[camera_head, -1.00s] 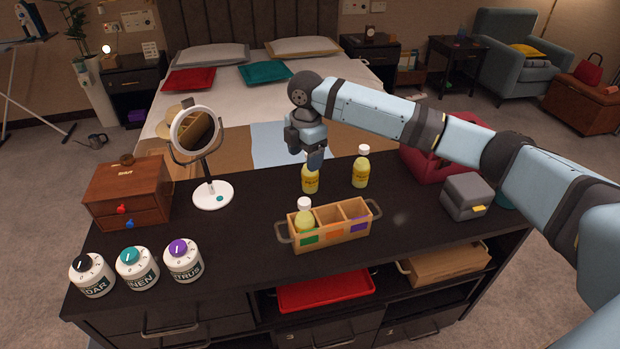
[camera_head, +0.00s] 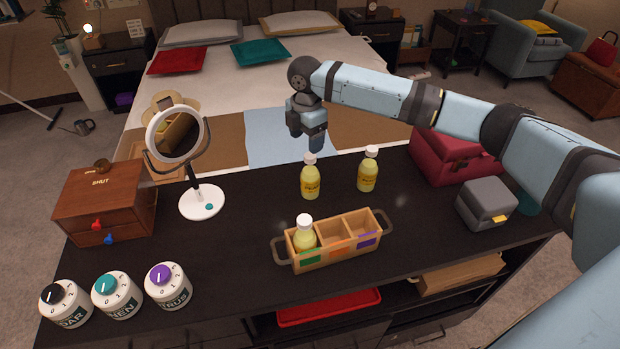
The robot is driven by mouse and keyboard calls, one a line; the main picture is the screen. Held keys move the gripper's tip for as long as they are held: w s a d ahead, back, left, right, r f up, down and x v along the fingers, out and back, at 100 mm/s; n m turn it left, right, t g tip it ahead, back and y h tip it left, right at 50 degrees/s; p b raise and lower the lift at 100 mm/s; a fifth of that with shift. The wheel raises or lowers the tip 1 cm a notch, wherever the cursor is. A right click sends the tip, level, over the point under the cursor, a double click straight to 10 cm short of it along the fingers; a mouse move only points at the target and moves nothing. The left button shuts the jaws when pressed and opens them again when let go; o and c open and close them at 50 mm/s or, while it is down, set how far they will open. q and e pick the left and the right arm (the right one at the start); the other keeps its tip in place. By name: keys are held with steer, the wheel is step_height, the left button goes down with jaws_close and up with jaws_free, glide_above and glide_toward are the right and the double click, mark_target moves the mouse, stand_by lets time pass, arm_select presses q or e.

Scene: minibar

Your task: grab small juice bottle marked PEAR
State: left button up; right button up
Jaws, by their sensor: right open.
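Two small bottles with yellow contents and white caps stand upright on the dark counter: a left bottle (camera_head: 311,181) and a right bottle (camera_head: 368,172). Their labels are too small to read, so I cannot tell which is marked PEAR. A third similar bottle (camera_head: 304,238) stands in the left compartment of a wooden caddy (camera_head: 340,256). My right gripper (camera_head: 316,140) is open and empty, pointing down just above and behind the left bottle's cap. I cannot tell whether it touches the cap. My left gripper is not in view.
A round mirror (camera_head: 203,203) and a wooden drawer box (camera_head: 105,207) stand at the left. Several dial-topped jars (camera_head: 118,297) line the front left. A red case (camera_head: 452,160) and a grey box (camera_head: 486,204) are at the right. The caddy's other two compartments look empty.

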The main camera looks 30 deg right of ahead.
mark_target(310, 161)
step_height(310, 161, down, 4)
steer(key=shift+w+d+r, duration=0.1)
steer(key=shift+r, duration=0.15)
steer(key=shift+d+f, duration=0.25)
steer(key=shift+f, duration=1.05)
steer(key=shift+d+f, duration=0.2)
steer(key=shift+f, duration=1.1)
jaws_close()
